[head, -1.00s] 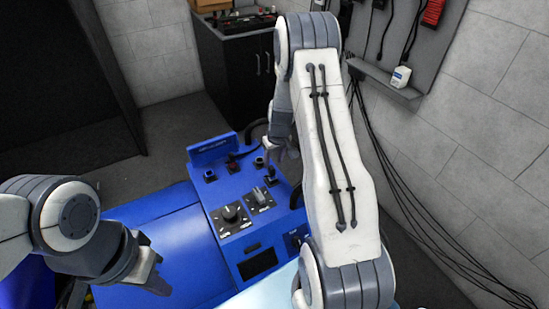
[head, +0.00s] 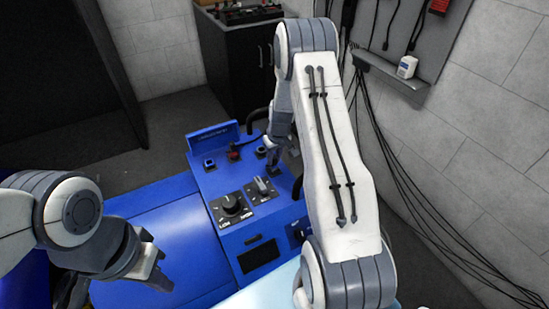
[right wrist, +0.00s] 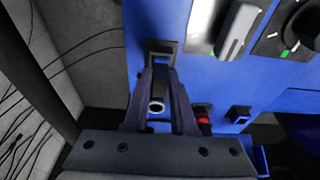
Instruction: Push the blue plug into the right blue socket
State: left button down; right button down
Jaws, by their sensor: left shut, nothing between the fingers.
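The blue console (head: 205,188) stands in the middle of the head view. A left blue-rimmed socket (head: 209,163) is at its left and also shows in the right wrist view (right wrist: 239,114). A second socket-like fitting (head: 260,150) is further right. My right gripper (head: 274,160) is low over the right part of the console. In the right wrist view its fingers (right wrist: 162,72) reach toward a dark-framed fitting (right wrist: 160,46). A dark body with a pale ring (right wrist: 156,108) shows between them; whether it is gripped, or is the blue plug, is unclear. My left gripper (head: 163,277) is shut and empty, left of the console.
A red plug-like piece (head: 233,154) sits between the two sockets. Dial knobs (head: 231,204) lie nearer on the console. A raised blue panel (head: 212,137) stands at its back edge. A black cabinet (head: 238,65) is behind; cables hang along the right wall.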

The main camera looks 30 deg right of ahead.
jog(key=shift+r, duration=0.15)
jog(key=shift+r+p, duration=1.4)
jog(key=shift+r, duration=0.6)
